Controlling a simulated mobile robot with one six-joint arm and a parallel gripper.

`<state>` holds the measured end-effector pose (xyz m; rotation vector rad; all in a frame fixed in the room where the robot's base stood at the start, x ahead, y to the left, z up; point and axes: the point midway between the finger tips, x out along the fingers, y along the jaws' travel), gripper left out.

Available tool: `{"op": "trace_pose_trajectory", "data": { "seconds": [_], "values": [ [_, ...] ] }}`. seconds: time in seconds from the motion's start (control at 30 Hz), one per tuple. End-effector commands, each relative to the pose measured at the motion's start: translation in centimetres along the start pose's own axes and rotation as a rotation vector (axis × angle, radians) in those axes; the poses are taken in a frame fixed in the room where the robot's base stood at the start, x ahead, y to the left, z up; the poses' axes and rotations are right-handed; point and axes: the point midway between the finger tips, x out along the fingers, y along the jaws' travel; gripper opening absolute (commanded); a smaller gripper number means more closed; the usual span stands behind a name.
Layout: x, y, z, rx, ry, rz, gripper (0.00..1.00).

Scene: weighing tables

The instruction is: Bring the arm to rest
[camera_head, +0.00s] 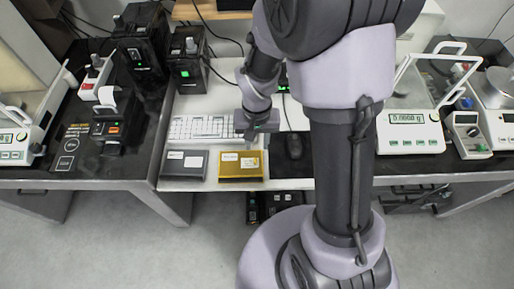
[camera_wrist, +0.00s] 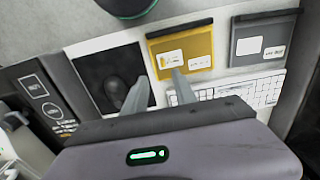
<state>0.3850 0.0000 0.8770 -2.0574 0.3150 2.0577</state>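My arm reaches down over the white middle table. My gripper (camera_head: 251,138) hangs above the table, near the right end of the white keyboard (camera_head: 200,127) and behind the yellow box (camera_head: 241,166). In the wrist view my gripper (camera_wrist: 161,84) shows two grey fingers spread apart with nothing between them. The yellow box (camera_wrist: 181,50) lies past the fingertips in that view, and the keyboard (camera_wrist: 240,92) is to their right. Whether the fingertips touch anything below is hard to tell, but they look clear of it.
A dark grey box (camera_head: 185,164) lies left of the yellow one. A black mouse (camera_head: 294,146) is to the right on a dark pad. A balance (camera_head: 408,130) stands on the right table; a label printer (camera_head: 112,130) and black devices stand left.

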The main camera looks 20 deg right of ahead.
Motion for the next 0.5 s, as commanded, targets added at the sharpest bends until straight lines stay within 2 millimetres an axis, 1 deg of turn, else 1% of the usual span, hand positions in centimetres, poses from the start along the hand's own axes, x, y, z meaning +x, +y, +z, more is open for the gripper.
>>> {"op": "trace_pose_trajectory", "data": {
  "seconds": [0.03,0.1,0.2,0.3,0.47,0.5],
  "values": [
    [-2.2,0.0,-0.1,-0.001,0.003,-0.001,0.33],
    [-4.0,0.0,-0.1,-0.002,0.003,0.0,0.33],
    [-5.7,0.0,0.0,0.0,0.001,0.0,0.33],
    [-6.5,0.0,0.0,-0.001,0.001,0.0,0.33],
    [-6.8,0.0,0.0,-0.001,0.002,-0.001,0.33],
    [-7.5,0.0,0.1,0.002,0.012,-0.007,0.33]
  ]
}}
